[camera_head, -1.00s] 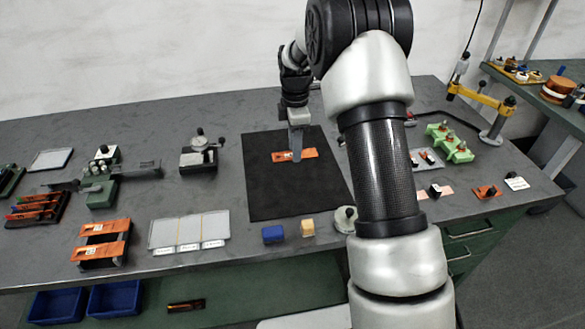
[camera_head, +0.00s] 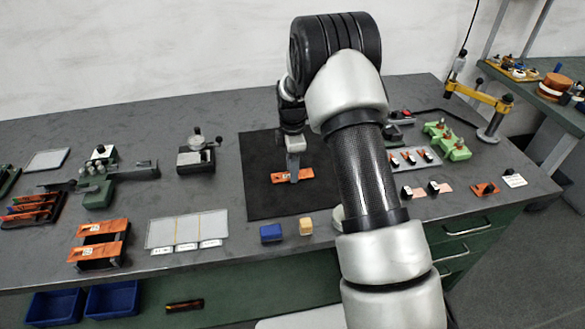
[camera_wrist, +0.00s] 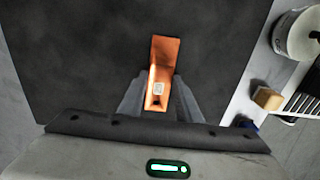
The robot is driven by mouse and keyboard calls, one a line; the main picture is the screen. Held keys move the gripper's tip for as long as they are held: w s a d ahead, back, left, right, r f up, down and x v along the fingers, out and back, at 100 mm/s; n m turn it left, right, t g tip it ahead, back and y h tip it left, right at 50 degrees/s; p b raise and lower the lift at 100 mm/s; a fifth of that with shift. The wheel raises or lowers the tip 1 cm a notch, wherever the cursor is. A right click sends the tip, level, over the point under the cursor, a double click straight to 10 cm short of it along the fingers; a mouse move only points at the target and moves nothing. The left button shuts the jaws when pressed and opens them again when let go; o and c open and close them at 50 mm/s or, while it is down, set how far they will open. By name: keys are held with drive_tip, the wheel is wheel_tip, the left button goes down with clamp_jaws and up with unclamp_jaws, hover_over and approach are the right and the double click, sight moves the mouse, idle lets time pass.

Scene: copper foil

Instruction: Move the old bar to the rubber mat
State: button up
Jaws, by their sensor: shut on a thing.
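The copper-coloured bar (camera_wrist: 161,64) lies between my gripper's fingers, with a small white label on it; in the head view it shows as an orange strip (camera_head: 305,174). My gripper (camera_head: 292,177) points down and is shut on the bar, gripping it near its labelled end in the wrist view (camera_wrist: 158,98). The black rubber mat (camera_head: 262,200) lies flat on the grey bench below. The bar is over the mat, within its edges. I cannot tell whether it touches the mat.
A blue block (camera_head: 271,233) and a tan block (camera_head: 306,227) stand in front of the mat. A rack with orange bars (camera_head: 98,253) and pale panels (camera_head: 187,229) are to the left. A dial device (camera_head: 196,157) stands left of the mat. Bare mat surrounds the bar.

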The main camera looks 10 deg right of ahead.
drive_tip(key=o, duration=1.2)
